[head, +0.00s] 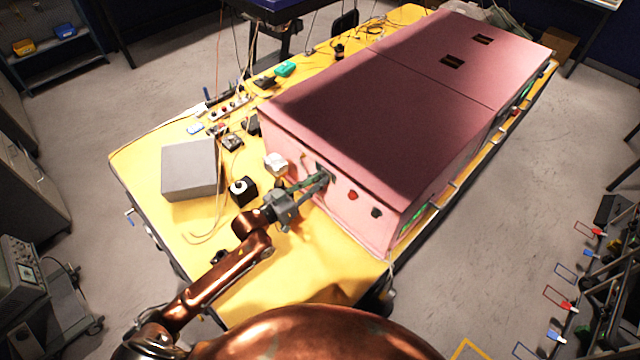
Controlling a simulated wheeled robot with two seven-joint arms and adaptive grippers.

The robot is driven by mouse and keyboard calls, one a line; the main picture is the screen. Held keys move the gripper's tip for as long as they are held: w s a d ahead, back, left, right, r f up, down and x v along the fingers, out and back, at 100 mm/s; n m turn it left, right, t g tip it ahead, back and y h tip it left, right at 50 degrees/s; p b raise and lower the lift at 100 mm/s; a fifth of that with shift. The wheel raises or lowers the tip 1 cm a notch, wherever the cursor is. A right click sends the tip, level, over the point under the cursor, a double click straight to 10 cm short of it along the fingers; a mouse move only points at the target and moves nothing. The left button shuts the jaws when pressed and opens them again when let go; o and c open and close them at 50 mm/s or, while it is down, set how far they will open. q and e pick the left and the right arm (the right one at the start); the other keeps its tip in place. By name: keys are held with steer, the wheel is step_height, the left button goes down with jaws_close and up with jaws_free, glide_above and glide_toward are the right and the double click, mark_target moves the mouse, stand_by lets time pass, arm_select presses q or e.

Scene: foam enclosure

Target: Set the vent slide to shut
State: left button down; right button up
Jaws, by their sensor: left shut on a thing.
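The pink foam enclosure (280,130) stands on the yellow table, its front face towards me. My left gripper (322,179) reaches up to this face from the left and is shut on a small dark part there, which I take to be the vent slide (321,168). The fingers cover most of the slide, so I cannot tell its position. A red knob (353,195) and a dark knob (376,213) are on the same face to the right of the gripper. My right gripper is not in view.
A grey box (190,168), a black box with a white round top (242,190) and a white block (276,164) are left of the gripper. Cables and small devices lie along the far left of the yellow table (290,270). The table's near part is mostly clear.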

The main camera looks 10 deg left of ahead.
arm_select(q)
steer(key=w+a, duration=0.1)
steer(key=a+b, duration=0.1)
steer(key=shift+w+a, duration=0.3)
steer(key=shift+w, duration=0.05)
steer(key=shift+r, duration=0.1)
steer(key=c, duration=1.8)
jaws_free()
steer(key=shift+a, duration=0.1)
steer(key=shift+c, duration=0.2)
steer(key=shift+o, duration=0.2)
glide_toward(321, 169)
steer(key=v, duration=0.4)
steer(key=f+v, duration=0.1)
steer(key=shift+a, duration=0.55)
